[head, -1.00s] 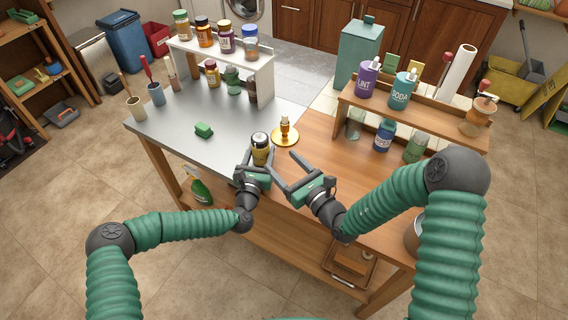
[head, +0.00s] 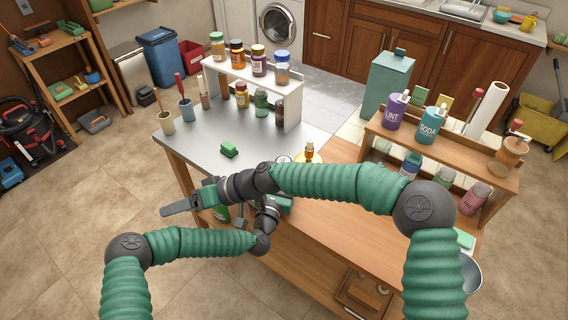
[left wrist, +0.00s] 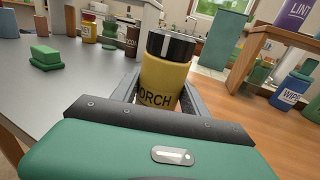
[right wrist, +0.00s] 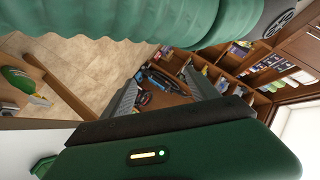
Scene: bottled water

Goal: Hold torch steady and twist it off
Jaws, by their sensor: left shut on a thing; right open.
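The torch (left wrist: 160,80) is a yellow cylinder with a black lid and the letters "ORCH" showing. In the left wrist view it stands upright between the fingers of my left gripper (left wrist: 160,100), which is shut on it. In the head view my right arm hides most of the left gripper and the torch. My right gripper (head: 180,207) is open and empty, off the table's left front edge and pointing left, away from the torch. In the right wrist view its fingers (right wrist: 163,90) are spread, with only floor and a far shelf beyond them.
A small amber bottle (head: 309,152) stands on a gold dish behind my right arm. A green sponge (head: 229,149) lies on the grey tabletop. A white rack (head: 290,95) with jars is at the back, and a wooden shelf (head: 450,142) with bottles at the right.

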